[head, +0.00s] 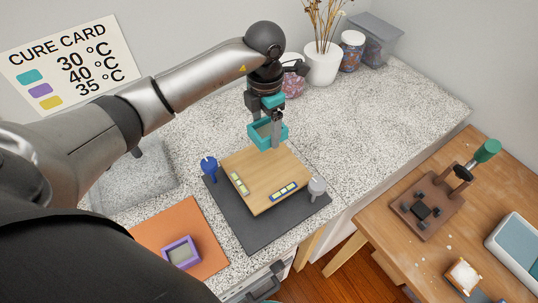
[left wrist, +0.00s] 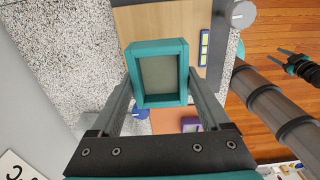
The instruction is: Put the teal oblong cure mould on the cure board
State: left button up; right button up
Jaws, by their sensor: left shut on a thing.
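The teal oblong mould (head: 262,137) is an open rectangular frame with a greyish inside. My left gripper (head: 276,130) is shut on it, with one finger on each side in the left wrist view, where the mould (left wrist: 183,72) shows from above. The wooden board (head: 262,170), which I take as the cure board, lies on a dark mat. The mould is at the board's back edge in the head view and appears held above it; the height gap is hard to judge. My right gripper (left wrist: 287,60) shows small and dark at the right of the left wrist view; its jaw state is unclear.
Two small marked strips (head: 284,190) (head: 240,184) lie on the board. A blue knob (head: 209,167) and a grey knob (head: 317,186) flank it. A purple mould (head: 182,253) sits on an orange mat (head: 150,233). A white plant pot (head: 322,66) stands behind.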

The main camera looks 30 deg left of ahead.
aim_at(267, 165)
pick_arm(q)
notch_tip(267, 165, down, 12)
jog(key=shift+w+r, duration=0.1)
jog(key=shift+r, duration=0.15)
jog(key=shift+f, duration=0.15)
jog(key=o, duration=1.3)
jog(key=shift+b, duration=0.3)
notch_tip(267, 165, up, 12)
jog(key=shift+r+p, duration=0.15)
jog(key=shift+p, duration=0.2)
jog(key=shift+d, duration=0.1)
